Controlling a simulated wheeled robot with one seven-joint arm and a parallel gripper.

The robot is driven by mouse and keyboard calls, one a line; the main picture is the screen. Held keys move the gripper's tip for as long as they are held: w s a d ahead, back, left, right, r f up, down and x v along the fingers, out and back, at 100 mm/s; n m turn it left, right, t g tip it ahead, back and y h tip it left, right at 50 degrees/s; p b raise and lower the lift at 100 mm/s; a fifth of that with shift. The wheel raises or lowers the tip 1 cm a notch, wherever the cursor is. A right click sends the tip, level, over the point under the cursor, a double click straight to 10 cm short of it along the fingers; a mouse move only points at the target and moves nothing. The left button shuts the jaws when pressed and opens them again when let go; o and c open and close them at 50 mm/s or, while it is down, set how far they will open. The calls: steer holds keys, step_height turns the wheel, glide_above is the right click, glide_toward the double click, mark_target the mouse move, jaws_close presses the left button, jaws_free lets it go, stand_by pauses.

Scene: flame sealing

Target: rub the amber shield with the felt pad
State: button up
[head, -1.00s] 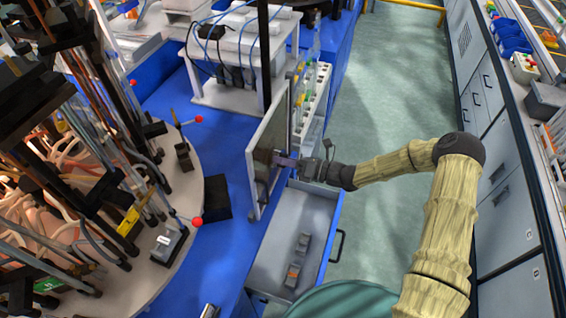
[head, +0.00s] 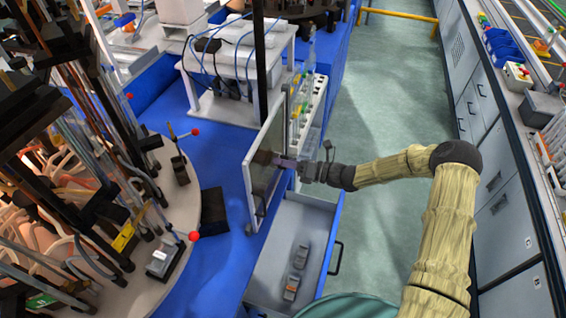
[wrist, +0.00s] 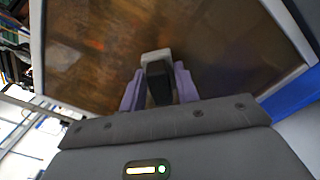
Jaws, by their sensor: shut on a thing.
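The amber shield (head: 264,178) is a brown, see-through pane in a pale frame. It stands upright at the edge of the blue bench, and its pane (wrist: 100,45) fills the upper wrist view. My gripper (head: 284,162) is at the pane's right-hand face. In the wrist view its purple fingers (wrist: 158,88) are shut on the felt pad (wrist: 157,56), which shows a light grey front and a black back. The pad's front is against or very close to the pane; exact contact is hidden.
An open drawer (head: 281,236) below my gripper holds dark grey blocks (head: 299,256). A round grey table (head: 190,205) with burners and rods stands left of the shield. The green aisle floor (head: 385,110) is clear.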

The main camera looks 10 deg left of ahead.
mark_target(263, 179)
steer(key=shift+d+r, duration=0.1)
steer(key=shift+r, duration=0.1)
steer(key=shift+s, duration=0.2)
steer(key=shift+s+a+r+p, duration=0.1)
steer(key=shift+s+a+p, duration=0.1)
steer(key=shift+s+p, duration=0.3)
steer(key=shift+s+a+p, duration=0.15)
steer(key=shift+s+p, duration=0.4)
steer(key=shift+s, duration=0.8)
steer(key=shift+s+a+p, duration=0.15)
steer(key=shift+s+p, duration=0.9)
steer(key=shift+s, duration=0.4)
steer(key=shift+s+a, duration=0.1)
steer(key=shift+s, duration=0.45)
